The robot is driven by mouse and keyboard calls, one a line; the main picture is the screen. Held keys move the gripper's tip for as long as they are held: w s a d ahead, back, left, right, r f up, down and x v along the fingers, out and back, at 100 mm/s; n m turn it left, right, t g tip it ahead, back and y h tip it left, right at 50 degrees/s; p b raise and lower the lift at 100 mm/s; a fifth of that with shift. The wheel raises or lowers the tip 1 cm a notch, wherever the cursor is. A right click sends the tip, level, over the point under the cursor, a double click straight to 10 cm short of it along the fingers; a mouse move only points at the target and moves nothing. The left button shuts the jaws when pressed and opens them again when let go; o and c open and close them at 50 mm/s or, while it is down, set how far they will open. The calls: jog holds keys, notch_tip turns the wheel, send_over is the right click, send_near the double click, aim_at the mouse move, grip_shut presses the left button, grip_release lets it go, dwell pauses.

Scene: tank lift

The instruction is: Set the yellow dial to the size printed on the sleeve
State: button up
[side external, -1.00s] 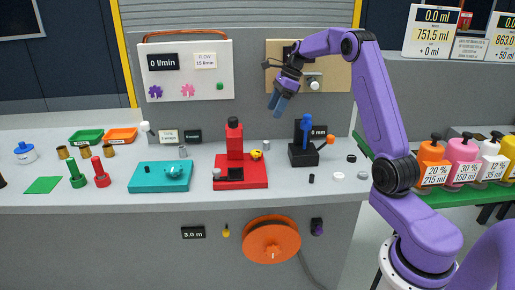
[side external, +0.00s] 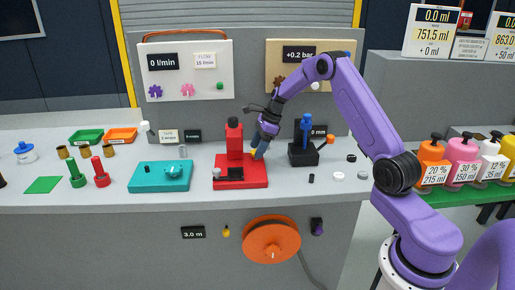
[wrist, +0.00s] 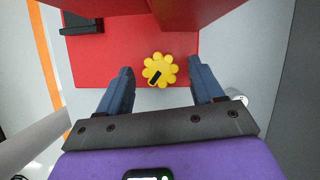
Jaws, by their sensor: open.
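The yellow dial (wrist: 159,70) is a scalloped knob with a black pointer mark, on the red base (wrist: 120,48) of the red machine (side external: 235,137). In the wrist view the pointer mark aims toward the lower left. My gripper (wrist: 160,85) is open, with one finger on each side of the dial and apart from it. In the side view my gripper (side external: 258,152) hides the dial, at the right of the red machine. I cannot make out which thing is the sleeve, or any size printed on it.
A black block stand with a blue post (side external: 304,130) and a mm display stands just right of my gripper. A teal base (side external: 160,177) is to the left. Small black and white discs (side external: 338,176) lie at the right. The red column rises close beside my gripper.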

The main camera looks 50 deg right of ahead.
jog(key=shift+a+f, duration=0.15)
jog(key=shift+f, duration=0.15)
jog(key=c, duration=1.1)
jog(key=shift+o, duration=0.2)
jog(key=shift+w+n, duration=0.1)
jog(key=shift+n, duration=0.2)
jog(key=n+g, duration=0.1)
jog(key=n, duration=0.2)
jog(key=shift+w+y, duration=0.1)
jog(key=shift+y, duration=0.2)
jog(key=shift+n+g, duration=0.9)
jog(key=shift+n, duration=1)
